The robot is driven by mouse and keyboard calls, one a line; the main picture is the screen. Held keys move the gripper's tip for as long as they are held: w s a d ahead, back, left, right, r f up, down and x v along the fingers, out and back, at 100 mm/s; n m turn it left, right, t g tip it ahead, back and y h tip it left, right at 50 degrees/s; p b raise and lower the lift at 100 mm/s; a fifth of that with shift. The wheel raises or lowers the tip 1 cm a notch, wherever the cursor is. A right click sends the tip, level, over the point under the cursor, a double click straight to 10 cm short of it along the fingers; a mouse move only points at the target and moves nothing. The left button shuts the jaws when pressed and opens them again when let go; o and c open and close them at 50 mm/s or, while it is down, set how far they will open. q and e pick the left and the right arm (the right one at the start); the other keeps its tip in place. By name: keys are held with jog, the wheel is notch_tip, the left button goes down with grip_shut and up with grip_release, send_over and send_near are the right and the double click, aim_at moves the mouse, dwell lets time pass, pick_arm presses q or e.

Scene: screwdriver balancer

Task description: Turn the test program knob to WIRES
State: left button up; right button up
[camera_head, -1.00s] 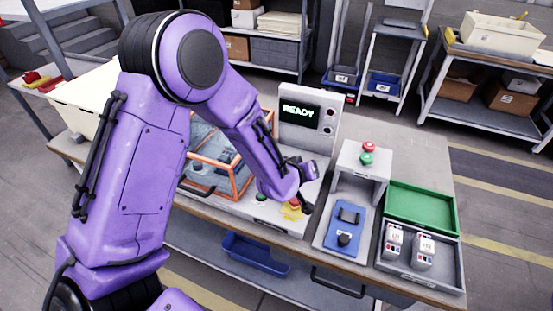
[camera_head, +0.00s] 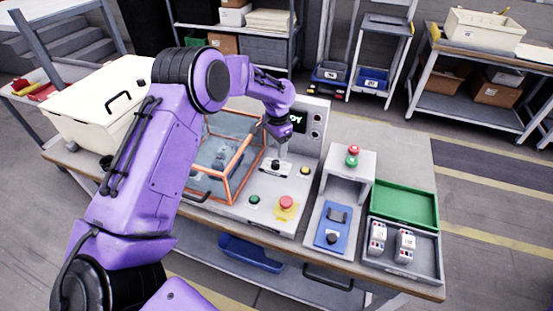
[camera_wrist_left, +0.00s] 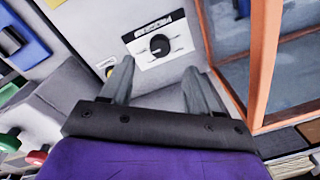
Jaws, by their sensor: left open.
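The test program knob is a round black knob (camera_wrist_left: 160,45) on a white label marked PROGRAM on the grey tester panel (camera_wrist_left: 85,30) in the left wrist view. Its pointer setting is too small to read. In the head view the knob (camera_head: 275,167) sits below the screen (camera_head: 299,122), which my arm partly covers. My left gripper (camera_head: 281,153) is just above the knob. In the left wrist view its two fingers (camera_wrist_left: 162,85) are apart and empty, with the knob beyond the gap between them, not touched. My right gripper is not in view.
An orange-framed clear guard (camera_head: 240,160) stands close left of the knob. A red stop button (camera_head: 286,202) on yellow and a green button (camera_head: 254,200) are in front. A blue fixture (camera_head: 333,228), green tray (camera_head: 404,203) and grey parts tray (camera_head: 437,262) lie right.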

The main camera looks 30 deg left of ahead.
aim_at(275, 163)
pick_arm(q)
jog(key=f+p, duration=0.1)
jog(key=f, duration=0.6)
jog(key=shift+w+a+p, duration=0.1)
jog(key=shift+a+p, duration=0.1)
jog(key=shift+p, duration=0.15)
jog(key=shift+f, duration=0.6)
jog(key=c, duration=1)
